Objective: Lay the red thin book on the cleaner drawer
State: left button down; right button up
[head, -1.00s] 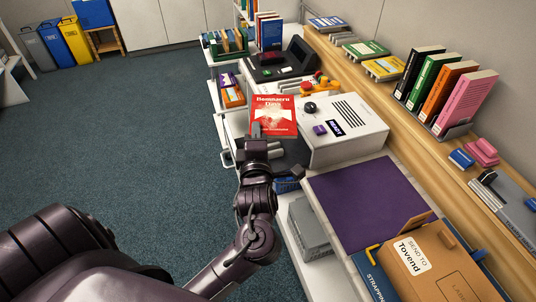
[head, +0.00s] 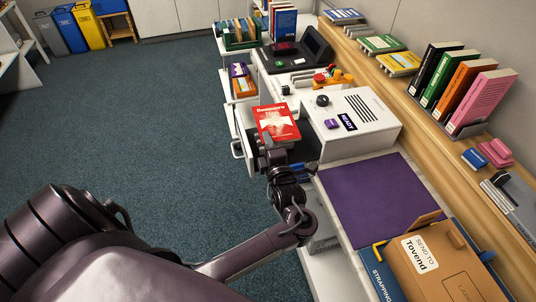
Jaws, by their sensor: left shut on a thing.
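The red thin book (head: 277,124) is held at its near edge by my left gripper (head: 272,150), which is shut on it. The book's cover faces up and tilts slightly, and it is over the pulled-out drawer (head: 246,128) of the white cleaner (head: 352,120). I cannot tell whether the book touches the drawer. The drawer juts out to the left of the cleaner, and the book and gripper hide much of its inside. My right gripper is not in view.
A purple mat (head: 378,200) lies on the counter in front of the cleaner. A cardboard box (head: 440,262) stands at the near right. Books (head: 465,85) stand on the wooden shelf. An orange-and-red device (head: 333,77) sits behind the cleaner. Open carpet (head: 150,130) lies left.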

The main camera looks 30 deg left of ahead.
pick_arm(q)
notch_tip(320, 180, down, 6)
jog(key=shift+f, duration=0.35)
jog(key=shift+f, duration=0.1)
jog(key=c, duration=1.5)
grip_release()
